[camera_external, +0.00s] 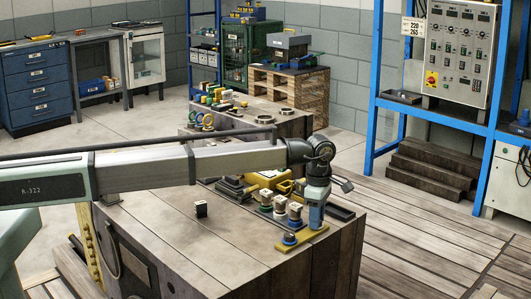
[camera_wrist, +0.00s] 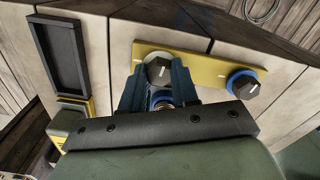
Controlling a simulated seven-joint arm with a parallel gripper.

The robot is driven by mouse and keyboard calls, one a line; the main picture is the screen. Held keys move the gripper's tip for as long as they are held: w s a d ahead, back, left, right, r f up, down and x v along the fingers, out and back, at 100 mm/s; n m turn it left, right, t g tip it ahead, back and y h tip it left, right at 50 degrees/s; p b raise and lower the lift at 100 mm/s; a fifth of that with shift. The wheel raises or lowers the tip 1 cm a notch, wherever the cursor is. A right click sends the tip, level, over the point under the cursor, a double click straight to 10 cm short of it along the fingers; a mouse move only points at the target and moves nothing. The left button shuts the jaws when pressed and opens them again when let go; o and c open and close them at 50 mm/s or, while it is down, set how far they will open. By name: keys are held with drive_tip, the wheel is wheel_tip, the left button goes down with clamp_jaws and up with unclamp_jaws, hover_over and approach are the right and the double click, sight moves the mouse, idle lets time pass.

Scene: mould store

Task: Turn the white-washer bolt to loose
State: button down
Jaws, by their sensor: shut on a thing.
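The white-washer bolt (camera_wrist: 157,69) shows in the wrist view at the left end of a yellow plate (camera_wrist: 197,64). It has a dark head with a short pale mark and a pale washer around it. My gripper (camera_wrist: 158,84) has its blue fingers closed around this bolt. A second bolt, with a blue washer (camera_wrist: 243,85), sits at the right end of the plate, clear of my fingers. In the external view my gripper (camera_external: 315,225) points down at the plate (camera_external: 313,238) and hides the bolt. The blue-washer bolt (camera_external: 289,239) shows in front of it.
A dark tray (camera_wrist: 62,55) lies left of the plate in the wrist view. In the external view, several small knobbed parts (camera_external: 280,203) and a yellow case (camera_external: 272,180) stand close behind my gripper.

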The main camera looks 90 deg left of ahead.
drive_tip(key=shift+s+f, duration=0.15)
drive_tip(key=c, duration=0.8)
unclamp_jaws()
drive_tip(key=shift+c, duration=0.2)
drive_tip(key=shift+r, duration=0.2)
wheel_tip(320, 180, up, 14)
drive_tip(key=shift+f, duration=0.2)
